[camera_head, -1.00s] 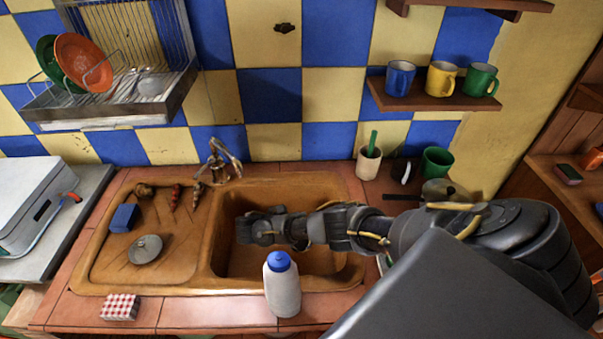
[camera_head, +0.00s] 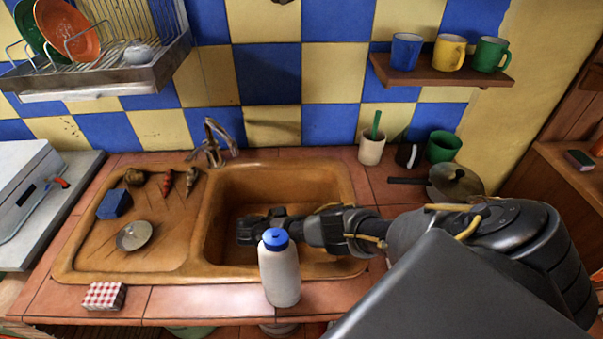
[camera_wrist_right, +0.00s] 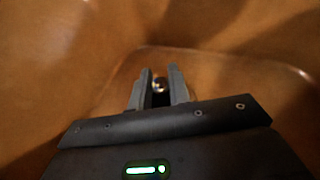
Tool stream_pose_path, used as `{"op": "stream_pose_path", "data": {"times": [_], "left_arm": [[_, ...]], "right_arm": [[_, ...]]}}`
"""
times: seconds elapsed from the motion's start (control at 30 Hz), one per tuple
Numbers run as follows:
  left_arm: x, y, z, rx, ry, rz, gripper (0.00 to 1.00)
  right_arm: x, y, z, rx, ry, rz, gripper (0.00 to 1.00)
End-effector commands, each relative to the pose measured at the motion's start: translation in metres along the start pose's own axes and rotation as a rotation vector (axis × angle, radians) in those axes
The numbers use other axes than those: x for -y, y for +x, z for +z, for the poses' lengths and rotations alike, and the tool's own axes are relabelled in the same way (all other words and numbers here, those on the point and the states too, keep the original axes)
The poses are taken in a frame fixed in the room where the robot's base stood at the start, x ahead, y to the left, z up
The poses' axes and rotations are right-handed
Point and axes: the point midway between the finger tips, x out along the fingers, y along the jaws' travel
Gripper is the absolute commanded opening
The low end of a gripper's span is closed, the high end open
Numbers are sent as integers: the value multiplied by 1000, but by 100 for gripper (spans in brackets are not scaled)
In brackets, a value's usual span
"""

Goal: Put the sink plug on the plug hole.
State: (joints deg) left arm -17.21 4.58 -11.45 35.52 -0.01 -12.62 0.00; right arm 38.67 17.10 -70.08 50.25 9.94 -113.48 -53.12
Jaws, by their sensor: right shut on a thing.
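My right gripper (camera_head: 247,230) reaches into the brown sink basin (camera_head: 222,205) from the right, low inside it. In the right wrist view its two fingers (camera_wrist_right: 160,88) are close together on a small shiny, rounded metal thing, which I take for the sink plug (camera_wrist_right: 160,84). Only a little of the plug shows between the fingers, and I cannot tell whether it touches the basin floor. In the head view it is hidden by the gripper. I cannot make out the plug hole in either view. My left gripper is not in view.
A white bottle with a blue cap (camera_head: 280,270) stands at the basin's front edge, close to my right arm. The tap (camera_head: 212,145) is behind. A round metal disc (camera_head: 135,236), a blue sponge (camera_head: 114,204) and several small items lie on the drainboard. A pan (camera_head: 452,182) stands right.

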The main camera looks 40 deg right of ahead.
Motion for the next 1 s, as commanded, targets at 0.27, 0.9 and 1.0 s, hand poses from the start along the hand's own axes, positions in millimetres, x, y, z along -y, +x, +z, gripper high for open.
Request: {"op": "stream_pose_path", "data": {"times": [0.27, 0.9, 1.0], "left_arm": [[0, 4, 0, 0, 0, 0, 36], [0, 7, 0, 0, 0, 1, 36], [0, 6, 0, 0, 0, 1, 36]], "right_arm": [[-1, 5, -14, 0, 1, 2, 0], [0, 7, -17, 0, 1, 1, 40], [0, 6, -16, 0, 1, 2, 40]]}}
